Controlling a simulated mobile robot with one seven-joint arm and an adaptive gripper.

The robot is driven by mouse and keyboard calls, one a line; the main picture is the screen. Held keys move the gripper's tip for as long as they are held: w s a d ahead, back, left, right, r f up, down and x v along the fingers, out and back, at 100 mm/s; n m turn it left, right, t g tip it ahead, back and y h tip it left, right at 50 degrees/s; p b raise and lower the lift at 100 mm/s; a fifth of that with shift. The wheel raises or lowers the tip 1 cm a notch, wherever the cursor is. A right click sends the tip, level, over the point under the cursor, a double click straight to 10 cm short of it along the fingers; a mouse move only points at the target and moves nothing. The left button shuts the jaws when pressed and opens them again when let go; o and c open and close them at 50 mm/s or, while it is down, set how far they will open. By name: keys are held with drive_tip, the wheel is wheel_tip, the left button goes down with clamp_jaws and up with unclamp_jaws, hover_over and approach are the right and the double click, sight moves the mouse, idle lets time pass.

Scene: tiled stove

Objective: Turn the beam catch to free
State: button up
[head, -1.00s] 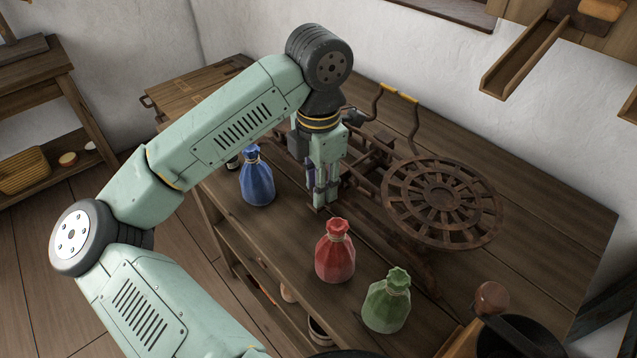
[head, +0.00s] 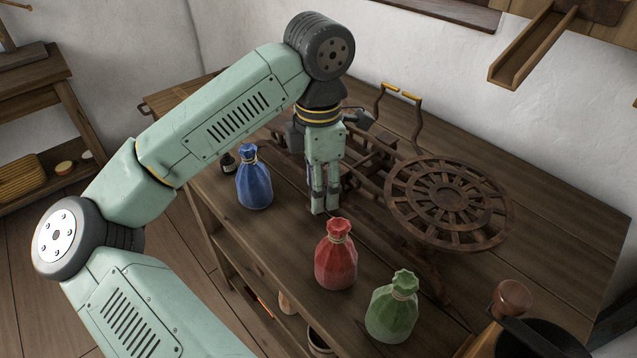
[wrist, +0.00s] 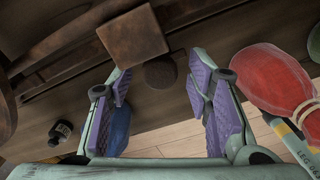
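A dark brown scale-like frame with a round slatted platform (head: 448,203) stands on the table. Its arms and rails run back left, behind my gripper (head: 325,203). My gripper points down at the frame's front side, between the blue and red bags. In the wrist view its purple-padded fingers (wrist: 160,92) are apart with nothing held. A square brown block (wrist: 133,33) and a small dark round piece (wrist: 160,72) lie just beyond and between the fingertips. I cannot tell which part is the beam catch, or whether a finger touches anything.
A blue bag (head: 254,180), a red bag (head: 335,255) and a green bag (head: 392,308) stand along the table's front edge. A small dark bottle (head: 228,163) is left of the blue bag. A dark pan (head: 540,340) is at front right. The table's right rear is bare.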

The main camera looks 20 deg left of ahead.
wheel_tip(320, 180, up, 12)
idle(0.7)
